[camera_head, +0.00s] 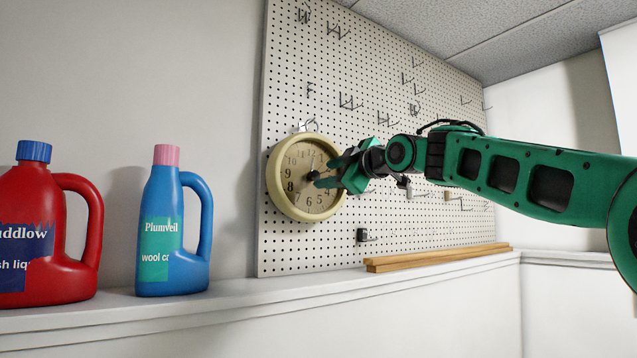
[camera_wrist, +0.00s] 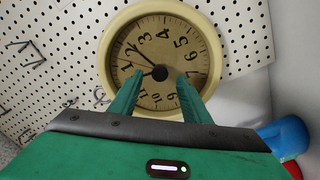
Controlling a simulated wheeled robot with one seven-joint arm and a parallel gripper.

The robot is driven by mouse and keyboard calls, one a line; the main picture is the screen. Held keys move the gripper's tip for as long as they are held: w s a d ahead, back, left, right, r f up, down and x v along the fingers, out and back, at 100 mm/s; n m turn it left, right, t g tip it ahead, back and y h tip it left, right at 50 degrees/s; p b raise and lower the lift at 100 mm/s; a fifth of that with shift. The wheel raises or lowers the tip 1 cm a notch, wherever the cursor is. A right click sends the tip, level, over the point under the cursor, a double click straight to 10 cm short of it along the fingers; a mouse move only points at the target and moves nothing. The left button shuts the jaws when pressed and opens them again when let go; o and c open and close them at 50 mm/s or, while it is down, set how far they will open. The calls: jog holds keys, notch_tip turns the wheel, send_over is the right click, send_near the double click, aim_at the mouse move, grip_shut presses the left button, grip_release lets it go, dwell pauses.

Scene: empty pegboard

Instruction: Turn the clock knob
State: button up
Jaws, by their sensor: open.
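A round cream clock (camera_head: 275,182) with a tan face hangs on the pegboard, left of its middle. In the wrist view the clock (camera_wrist: 205,38) fills the upper middle, its numbers turned sideways. A dark round knob (camera_wrist: 160,73) sits at the centre of the face. My gripper (camera_head: 318,178) reaches in from the right in front of the clock face. In the wrist view the fingers of my gripper (camera_wrist: 158,84) are apart, one on each side of the knob and a little below it. I cannot tell whether they touch it.
A white pegboard (camera_head: 370,70) with several metal hooks covers the wall behind. A red jug (camera_head: 75,255) and a blue bottle (camera_head: 185,275) stand on the ledge (camera_head: 230,302) at left. Wooden strips (camera_head: 440,257) lie on the ledge below the board.

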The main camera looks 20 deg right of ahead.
aim_at(317, 177)
jog(key=shift+x, duration=2.15)
jog(key=c, duration=1)
